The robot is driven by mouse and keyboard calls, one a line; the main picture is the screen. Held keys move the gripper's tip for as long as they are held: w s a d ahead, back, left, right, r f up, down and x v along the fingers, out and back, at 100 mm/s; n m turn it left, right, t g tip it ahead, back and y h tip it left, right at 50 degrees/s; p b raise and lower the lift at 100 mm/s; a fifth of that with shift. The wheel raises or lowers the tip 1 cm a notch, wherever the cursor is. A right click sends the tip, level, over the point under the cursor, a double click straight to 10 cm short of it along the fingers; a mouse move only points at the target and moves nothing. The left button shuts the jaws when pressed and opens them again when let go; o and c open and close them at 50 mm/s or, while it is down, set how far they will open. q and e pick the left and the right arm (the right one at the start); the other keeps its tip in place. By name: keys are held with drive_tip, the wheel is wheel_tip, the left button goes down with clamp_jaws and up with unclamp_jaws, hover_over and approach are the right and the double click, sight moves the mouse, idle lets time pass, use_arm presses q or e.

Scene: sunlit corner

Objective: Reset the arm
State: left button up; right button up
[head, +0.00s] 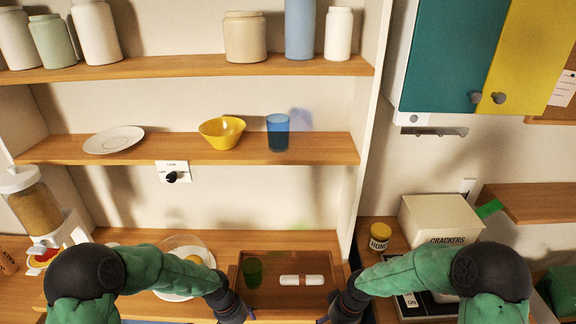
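My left gripper (246,318) is at the lower middle, at the left front of a brown wooden tray (262,300). Only a bit of it shows beyond the dark wrist, and its fingers are mostly cut off by the lower edge. My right gripper (326,318) is at the tray's right front, also largely cut off. Both arms are green with dark joints and bend inward from the two sides. I cannot see whether either gripper holds anything.
The tray holds a green cup (252,272) and a white roll with a brown band (302,280). Left is a plate under a clear dome (186,252). A shelf above bears a white plate (113,139), yellow bowl (222,132) and blue glass (278,132). Right are a honey jar (380,237) and crackers box (440,220).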

use_arm(q)
drive_tip(key=s+d+f+n+b, duration=0.1)
drive_tip(key=s+f+b, duration=0.1)
drive_tip(key=s+f, duration=0.6)
drive_tip(key=s+d+f+n+h+b, duration=0.1)
drive_tip(key=s+d+f+b, duration=0.1)
drive_tip(key=s+f, duration=0.6)
wheel_tip(320, 180, down, 4)
drive_tip(key=shift+d+r+t+b, duration=0.2)
drive_tip(key=shift+t+b, duration=0.1)
drive_tip(key=shift+b, duration=0.4)
use_arm(e)
drive_tip(key=s+a+f+m+y, duration=0.1)
drive_tip(key=s+a+f+m, duration=0.1)
drive_tip(key=s+f, duration=1.4)
wheel_tip(320, 180, down, 4)
drive_tip(key=shift+a+r+t, duration=0.2)
drive_tip(key=shift+a+t, duration=0.1)
drive_tip(key=shift+a, duration=0.4)
